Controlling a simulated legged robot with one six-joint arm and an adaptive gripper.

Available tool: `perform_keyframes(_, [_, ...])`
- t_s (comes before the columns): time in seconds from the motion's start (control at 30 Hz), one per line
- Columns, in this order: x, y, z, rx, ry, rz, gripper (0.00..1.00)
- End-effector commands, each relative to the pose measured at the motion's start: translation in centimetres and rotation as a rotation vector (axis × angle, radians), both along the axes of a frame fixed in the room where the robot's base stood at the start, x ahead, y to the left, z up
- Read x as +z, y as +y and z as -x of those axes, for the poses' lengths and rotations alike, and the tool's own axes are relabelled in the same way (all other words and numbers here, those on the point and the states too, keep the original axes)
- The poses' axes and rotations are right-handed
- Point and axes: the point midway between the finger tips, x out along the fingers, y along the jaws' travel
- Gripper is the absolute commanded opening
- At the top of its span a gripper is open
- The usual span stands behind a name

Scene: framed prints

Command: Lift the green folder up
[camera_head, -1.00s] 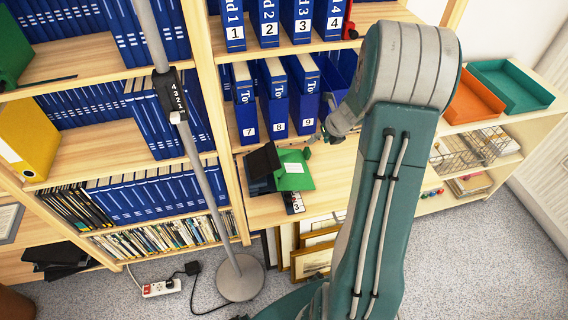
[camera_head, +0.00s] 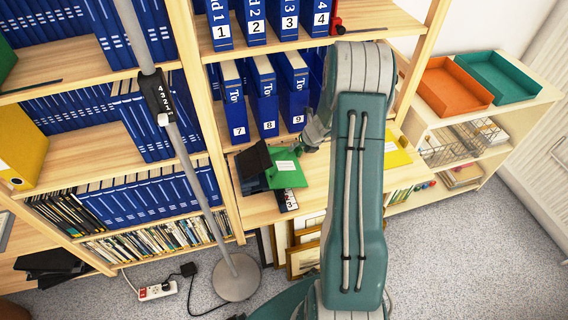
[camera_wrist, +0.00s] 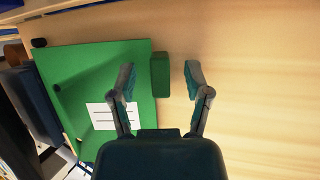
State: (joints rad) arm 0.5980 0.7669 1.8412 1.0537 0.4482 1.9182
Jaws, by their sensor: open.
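The green folder (camera_head: 287,170) lies on the wooden shelf below the blue binders. In the wrist view it is a flat green sheet (camera_wrist: 95,75) with a white label, left of centre. A darker green block (camera_wrist: 160,75) sits at its right edge; I cannot tell whether it is joined to the folder. My gripper (camera_wrist: 160,80) is open, one finger on each side of this block in the picture, and the left finger overlaps the folder's right part. In the head view my gripper (camera_head: 312,138) is just above and right of the folder, partly hidden by my arm.
Black items (camera_head: 255,160) lie against the folder's left side. Blue binders (camera_head: 264,95) stand above it. A grey pole stand (camera_head: 236,278) is on the floor to the left. A yellow item (camera_head: 397,152) lies further right. The shelf right of the folder is bare in the wrist view.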

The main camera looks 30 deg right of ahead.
Motion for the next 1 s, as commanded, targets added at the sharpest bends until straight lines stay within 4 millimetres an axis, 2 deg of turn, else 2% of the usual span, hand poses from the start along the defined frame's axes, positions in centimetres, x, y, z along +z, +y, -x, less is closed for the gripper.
perform_keyframes(0.27, [-0.3,0.1,-0.2,0.001,-0.001,0.002,0.63])
perform_keyframes(0.3, [-0.3,0.1,-0.2,0.001,-0.001,0.002,0.45])
perform_keyframes(0.37, [-0.3,0.1,-0.2,0.001,-0.001,0.002,0.18])
perform_keyframes(0.4, [-0.3,0.1,-0.2,0.001,-0.001,0.002,0.0])
perform_keyframes(0.8, [-0.3,0.1,-0.2,0.001,0.0,0.001,0.0])
perform_keyframes(1.0, [1.1,0.1,-0.2,0.001,-0.002,0.002,0.0])
